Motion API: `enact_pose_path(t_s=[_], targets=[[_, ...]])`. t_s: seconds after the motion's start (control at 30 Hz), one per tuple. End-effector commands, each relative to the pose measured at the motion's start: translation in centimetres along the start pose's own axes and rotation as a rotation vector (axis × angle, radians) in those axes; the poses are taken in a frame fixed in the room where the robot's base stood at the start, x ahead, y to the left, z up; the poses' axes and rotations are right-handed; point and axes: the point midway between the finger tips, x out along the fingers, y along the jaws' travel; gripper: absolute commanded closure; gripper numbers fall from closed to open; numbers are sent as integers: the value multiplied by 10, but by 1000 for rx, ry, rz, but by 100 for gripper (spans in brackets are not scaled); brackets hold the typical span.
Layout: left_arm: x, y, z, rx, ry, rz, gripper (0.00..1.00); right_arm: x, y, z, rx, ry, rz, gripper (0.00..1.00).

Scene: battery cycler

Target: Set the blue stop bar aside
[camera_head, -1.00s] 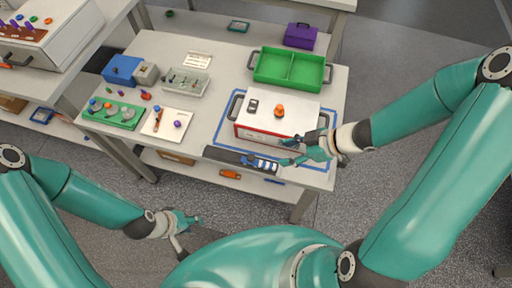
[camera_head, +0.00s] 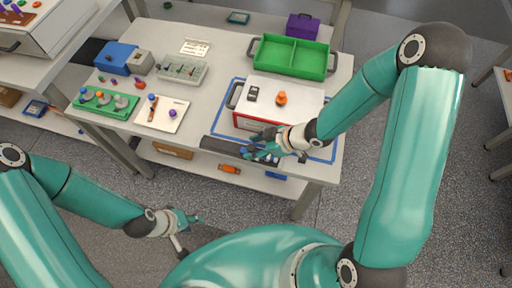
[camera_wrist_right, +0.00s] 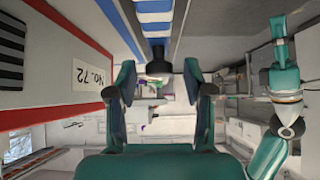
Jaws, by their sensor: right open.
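A blue-and-white striped bar (camera_wrist_right: 155,22), which appears to be the stop bar, runs down the top of the right wrist view. A black knob (camera_wrist_right: 160,70) is at its near end. My right gripper (camera_wrist_right: 160,80) is open, with one finger on each side just below the knob; I see no grip on it. In the head view my right gripper (camera_head: 252,150) is over the dark strip (camera_head: 222,147) at the table's front edge and hides most of the bar. My left gripper (camera_head: 190,219) hangs in front of the table, away from the bar; its finger opening is unclear.
The white-and-red box (camera_head: 294,92) stands right behind the strip, close to my right gripper. A green tray (camera_head: 311,67) is behind it. A white board (camera_head: 178,105) and green holder (camera_head: 88,105) are to the left. Bare tabletop (camera_head: 215,95) lies between.

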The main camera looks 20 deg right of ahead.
Motion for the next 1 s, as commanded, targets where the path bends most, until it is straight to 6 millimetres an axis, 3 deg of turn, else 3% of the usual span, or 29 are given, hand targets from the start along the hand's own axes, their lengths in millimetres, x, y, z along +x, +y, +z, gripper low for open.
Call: enact_pose_path(t_s=[0.17, 0.47, 0.8, 1.0], targets=[[3, -1, 0, 0, 0, 0, 60, 13, 0, 0, -1, 1, 0, 48], [3, -1, 0, 0, 0, 0, 60, 14, 0, 0, 0, 0, 1, 48], [3, -1, 0, 0, 0, 0, 60, 14, 0, 0, 1, 0, 0, 100], [3, -1, 0, 0, 0, 0, 60, 14, 0, 0, 1, -1, 0, 100]])
